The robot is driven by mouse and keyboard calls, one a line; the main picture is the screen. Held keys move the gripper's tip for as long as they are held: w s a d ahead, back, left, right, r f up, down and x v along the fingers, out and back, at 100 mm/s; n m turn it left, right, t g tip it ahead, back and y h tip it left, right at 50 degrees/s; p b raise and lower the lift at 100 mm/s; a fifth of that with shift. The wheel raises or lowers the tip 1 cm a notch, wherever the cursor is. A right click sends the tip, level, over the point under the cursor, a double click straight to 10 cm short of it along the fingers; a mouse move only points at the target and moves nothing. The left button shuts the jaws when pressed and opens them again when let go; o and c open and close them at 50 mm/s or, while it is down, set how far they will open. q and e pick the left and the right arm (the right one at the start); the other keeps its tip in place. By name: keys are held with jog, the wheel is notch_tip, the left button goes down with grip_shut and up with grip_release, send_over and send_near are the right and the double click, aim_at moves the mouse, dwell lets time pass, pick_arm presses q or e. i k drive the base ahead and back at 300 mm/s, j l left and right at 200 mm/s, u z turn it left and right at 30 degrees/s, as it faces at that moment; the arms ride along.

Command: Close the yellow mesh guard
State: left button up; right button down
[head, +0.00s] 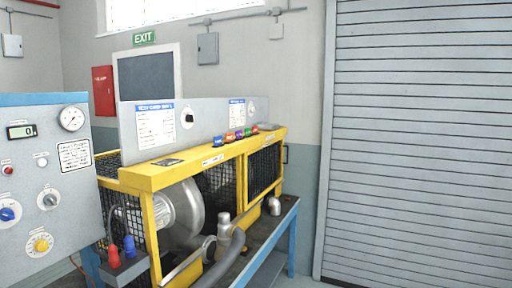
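The yellow mesh guard (206,165) is a yellow frame with black wire mesh, standing on the bench around the silver blower (187,212). A yellow-edged mesh panel (263,170) covers the right part of its front. The left part of the front is uncovered there, and the round blower housing shows through it, with more mesh behind. A small dark handle-like piece (286,153) shows at the right end. I cannot tell from this view how the moving panel is hinged or slides. Neither of my grippers is in view.
A grey hose (225,260) and metal pipe stand in front of the guard. A box with red and blue plugs (122,262) sits at the lower left. A control panel (42,185) stands left. The blue bench (290,230) ends at right, before a roller shutter (415,140).

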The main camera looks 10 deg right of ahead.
aim_at(246, 206)
jog(key=i+l+u, duration=0.35)
jog(key=l, duration=0.2)
jog(key=i+l+u, duration=0.15)
jog(key=l, duration=0.2)
jog(key=i+l+u, duration=0.15)
jog(key=l, duration=0.2)
jog(key=i+l+u, duration=0.15)
jog(key=l, duration=0.2)
